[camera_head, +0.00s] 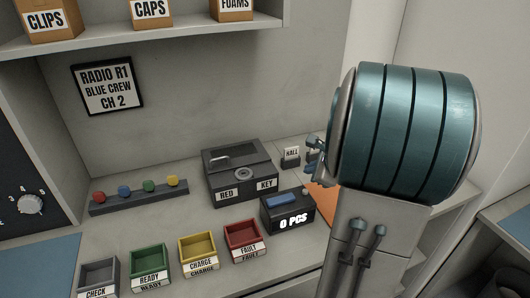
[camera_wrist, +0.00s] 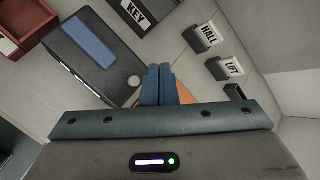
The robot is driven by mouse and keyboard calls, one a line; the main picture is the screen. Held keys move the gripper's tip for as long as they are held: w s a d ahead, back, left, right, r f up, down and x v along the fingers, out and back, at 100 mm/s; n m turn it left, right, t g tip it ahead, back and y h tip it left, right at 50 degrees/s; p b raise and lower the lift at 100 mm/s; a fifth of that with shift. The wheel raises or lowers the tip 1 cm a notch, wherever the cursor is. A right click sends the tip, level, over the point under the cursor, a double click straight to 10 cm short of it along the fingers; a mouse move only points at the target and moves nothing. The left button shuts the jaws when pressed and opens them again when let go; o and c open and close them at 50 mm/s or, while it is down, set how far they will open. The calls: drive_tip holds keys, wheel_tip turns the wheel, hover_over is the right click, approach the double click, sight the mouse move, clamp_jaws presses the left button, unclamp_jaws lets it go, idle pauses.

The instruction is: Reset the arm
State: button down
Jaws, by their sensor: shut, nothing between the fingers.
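My gripper (camera_wrist: 157,84) shows in the wrist view with its two blue fingers together and nothing between them. It is above an orange surface (camera_wrist: 185,92) to the right of the scale. In the head view my teal arm hides most of it, and only a small part shows beside the HALL card. The scale (camera_head: 288,212), dark with a blue pad and a "0 PCS" display, stands on the counter to the left of my arm. It also shows in the wrist view (camera_wrist: 75,62), apart from the fingers.
A dark RED KEY box (camera_head: 238,172) stands behind the scale. Trays labelled CHECK (camera_head: 98,276), READY (camera_head: 148,262), CHARGE (camera_head: 198,248) and FAULT (camera_head: 243,236) line the front. A rack with coloured knobs (camera_head: 138,198) is at left. HALL (camera_wrist: 203,38) and LIFT (camera_wrist: 226,69) holders are near my gripper.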

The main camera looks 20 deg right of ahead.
drive_tip(key=s+a+r+n+g+y, duration=0.1)
drive_tip(key=s+a+r+n+g, duration=0.1)
drive_tip(key=a+n, duration=0.45)
drive_tip(key=s+a+r+n+g+y, duration=0.15)
drive_tip(key=a+n, duration=0.25)
drive_tip(key=a, duration=0.5)
drive_tip(key=s+a+n+g+h, duration=0.2)
drive_tip(key=s+a+n, duration=0.5)
drive_tip(key=s+n, duration=0.6)
drive_tip(key=shift+s+r+n+h, duration=0.15)
drive_tip(key=shift+r+n+h, duration=0.1)
drive_tip(key=shift+n+h, duration=0.7)
